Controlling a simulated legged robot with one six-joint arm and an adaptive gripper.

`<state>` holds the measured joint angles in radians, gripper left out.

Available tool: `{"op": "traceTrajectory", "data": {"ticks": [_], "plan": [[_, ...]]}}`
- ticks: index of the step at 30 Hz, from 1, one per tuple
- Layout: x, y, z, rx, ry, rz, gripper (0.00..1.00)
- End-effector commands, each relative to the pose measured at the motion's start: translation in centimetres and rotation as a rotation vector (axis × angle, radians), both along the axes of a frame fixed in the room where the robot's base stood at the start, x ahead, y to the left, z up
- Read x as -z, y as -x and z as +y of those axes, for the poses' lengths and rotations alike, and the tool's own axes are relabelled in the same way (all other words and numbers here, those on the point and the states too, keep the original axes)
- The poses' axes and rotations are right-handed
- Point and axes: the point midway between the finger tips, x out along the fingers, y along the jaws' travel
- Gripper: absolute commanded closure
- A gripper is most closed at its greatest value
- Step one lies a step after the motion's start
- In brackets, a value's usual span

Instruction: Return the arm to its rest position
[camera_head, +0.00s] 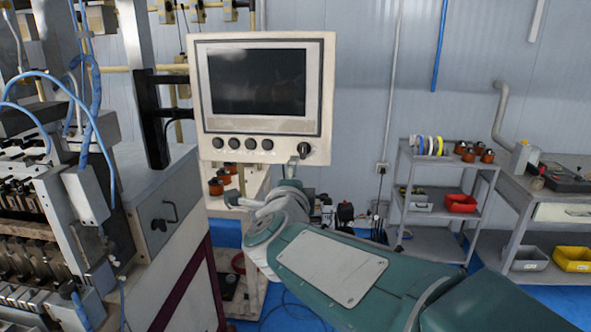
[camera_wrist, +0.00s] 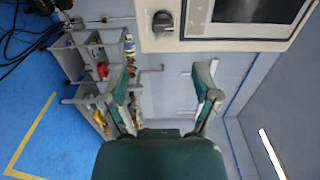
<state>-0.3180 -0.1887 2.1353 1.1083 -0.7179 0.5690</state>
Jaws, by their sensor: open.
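My gripper (camera_wrist: 164,78) is open in the wrist view, with two green-and-grey fingers spread wide and nothing between them. In the head view my green-and-grey arm reaches from the lower right to below the control panel (camera_head: 210,90). The panel is a cream box with a dark screen (camera_head: 257,82), several black buttons and a rotary knob (camera_head: 304,149). The knob also shows in the wrist view (camera_wrist: 162,20), beyond the fingertips. The fingers look apart from the panel, though the exact gap cannot be told.
The coil winder (camera_head: 160,195), with blue cables, stands close at the left. A grey shelf cart (camera_head: 425,216) with spools and bins stands behind at the right, beside a grey workbench (camera_head: 540,212). Clear blue floor (camera_head: 550,300) shows at the lower right.

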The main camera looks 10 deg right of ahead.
Motion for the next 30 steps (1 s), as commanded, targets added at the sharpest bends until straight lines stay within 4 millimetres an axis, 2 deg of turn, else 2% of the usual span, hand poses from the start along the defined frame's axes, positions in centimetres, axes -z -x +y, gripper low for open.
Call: {"op": "traceTrajectory", "data": {"ticks": [11,17,23,27,30], "plan": [[0.0,0.4,0.1,-0.004,0.005,0.002,0.20],[0.0,1.6,1.2,-0.173,0.158,0.068,0.20],[2.3,5.4,2.9,-0.452,0.473,0.233,0.20],[5.5,9.1,3.1,-0.626,0.700,0.383,0.20],[8.2,12.2,2.4,-0.737,0.856,0.510,0.20]]}}
